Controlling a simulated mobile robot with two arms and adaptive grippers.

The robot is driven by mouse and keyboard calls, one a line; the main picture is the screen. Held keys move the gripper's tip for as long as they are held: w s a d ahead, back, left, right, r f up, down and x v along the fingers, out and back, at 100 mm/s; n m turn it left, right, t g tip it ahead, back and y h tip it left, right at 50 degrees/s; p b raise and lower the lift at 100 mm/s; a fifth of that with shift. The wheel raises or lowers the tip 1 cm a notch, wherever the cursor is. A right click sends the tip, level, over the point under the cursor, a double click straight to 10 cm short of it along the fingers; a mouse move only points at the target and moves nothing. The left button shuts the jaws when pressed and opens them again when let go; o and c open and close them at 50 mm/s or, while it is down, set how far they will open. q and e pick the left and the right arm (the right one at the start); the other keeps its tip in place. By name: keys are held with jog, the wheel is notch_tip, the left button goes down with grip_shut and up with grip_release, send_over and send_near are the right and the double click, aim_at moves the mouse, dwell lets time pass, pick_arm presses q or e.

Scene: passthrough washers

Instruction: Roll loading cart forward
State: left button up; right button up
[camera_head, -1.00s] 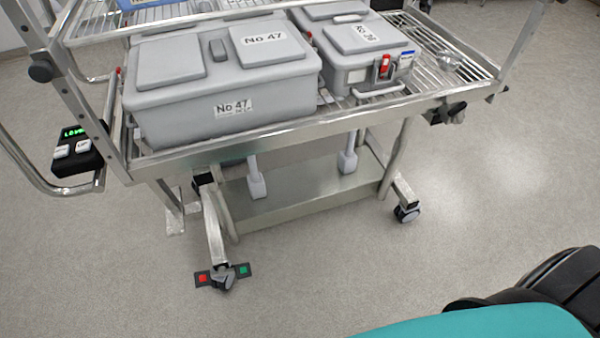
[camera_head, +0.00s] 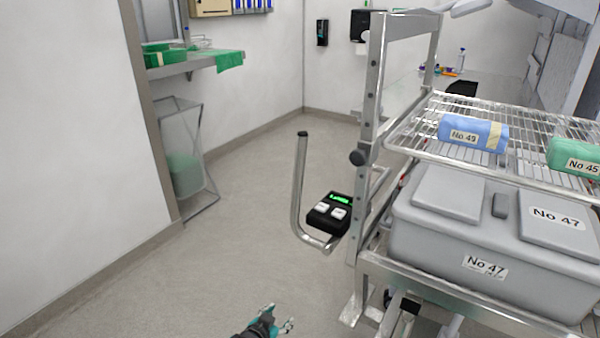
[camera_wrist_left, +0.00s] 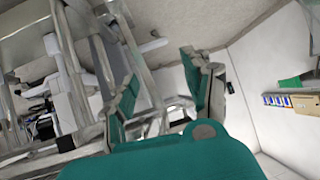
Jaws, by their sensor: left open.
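The metal loading cart (camera_head: 372,130) stands at the right of the head view, its right part cut off. Its curved push handle (camera_head: 299,190) sticks out on the left side, with a black control box (camera_head: 334,213) with a green display beside it. My left gripper (camera_head: 280,319) is low at the bottom edge, left of the cart and below the handle, apart from it. In the left wrist view its two teal-backed fingers (camera_wrist_left: 160,70) are spread and empty, with metal bars beyond them. My right gripper is not in view.
A grey container No 47 (camera_head: 440,232) sits on the lower shelf; a blue pack (camera_head: 472,132) and a green pack (camera_head: 575,157) lie on the upper wire shelf. A white wall (camera_head: 70,150) and a side shelf (camera_head: 190,68) are at left. The floor (camera_head: 235,225) between is clear.

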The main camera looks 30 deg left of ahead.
pick_arm(q)
jog(key=w+a+r+t, duration=0.1)
jog(key=w+r+t, duration=0.1)
jog(key=r, duration=0.8)
jog(key=w+a+r+t, duration=0.2)
jog(key=w+r, duration=0.1)
jog(key=r, duration=0.6)
jog(key=t+y, duration=0.1)
jog(key=t, duration=0.2)
send_near(297, 176)
jog(key=w, duration=0.3)
jog(key=w+a+p, duration=0.1)
jog(key=w, duration=0.3)
jog(key=w+p, duration=0.1)
jog(key=w, duration=0.3)
jog(key=shift+w+a+r, duration=0.1)
jog(key=shift+a+r, duration=0.2)
grip_shut()
jog(key=shift+f, duration=0.1)
